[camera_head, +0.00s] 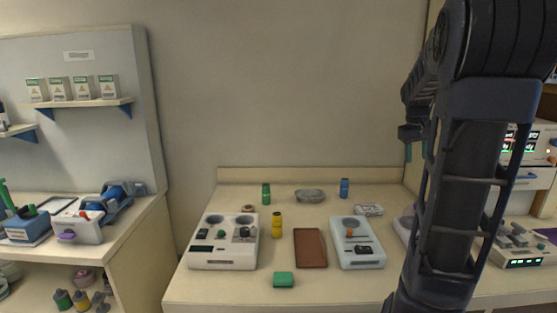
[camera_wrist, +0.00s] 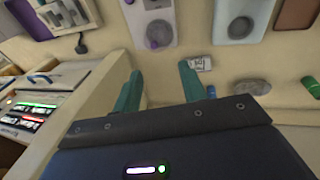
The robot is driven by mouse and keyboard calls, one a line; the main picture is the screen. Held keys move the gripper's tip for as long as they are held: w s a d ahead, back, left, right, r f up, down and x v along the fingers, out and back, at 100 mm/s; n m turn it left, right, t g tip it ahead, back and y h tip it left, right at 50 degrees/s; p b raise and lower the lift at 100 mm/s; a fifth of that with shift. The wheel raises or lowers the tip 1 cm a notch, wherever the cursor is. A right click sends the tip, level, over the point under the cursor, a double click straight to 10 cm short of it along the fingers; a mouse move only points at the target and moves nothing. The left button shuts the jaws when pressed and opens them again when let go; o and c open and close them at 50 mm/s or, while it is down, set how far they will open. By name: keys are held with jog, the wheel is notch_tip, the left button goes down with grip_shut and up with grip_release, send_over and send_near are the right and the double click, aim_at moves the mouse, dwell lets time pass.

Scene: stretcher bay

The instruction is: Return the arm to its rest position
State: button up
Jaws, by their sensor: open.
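My arm rises dark and large on the right of the head view, in front of the right end of the table. My gripper (camera_wrist: 160,68) shows two teal fingers set well apart in the wrist view, with nothing between them. In the head view the gripper (camera_head: 408,150) is seen edge-on beside the arm, above the table's right back part, and one teal finger shows. It is clear of the table objects. The arm hides part of a device at the table's right side.
The table (camera_head: 210,290) holds a white two-well device (camera_head: 205,262), a pale blue device (camera_head: 360,262), a brown tray (camera_head: 310,248), a green block (camera_head: 284,280), a yellow bottle (camera_head: 277,226) and a grey oval dish (camera_head: 310,196). A shelf unit (camera_head: 152,130) stands left; lit equipment (camera_head: 522,258) stands right.

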jog(key=s+a+f+t+y, duration=0.1)
jog(key=s+a+f, duration=0.1)
jog(key=s+a, duration=0.7)
jog(key=s+a+f+t+y, duration=0.1)
jog(key=s+a+f+t, duration=0.1)
jog(key=s+a, duration=0.7)
jog(key=s+f, duration=0.1)
jog(key=s, duration=0.1)
jog(key=shift+s+a+f+m+y, duration=0.2)
jog(key=shift+s+f+m+y, duration=0.1)
jog(key=shift+s+f, duration=0.1)
jog(key=shift+c, duration=0.4)
dwell(0.6)
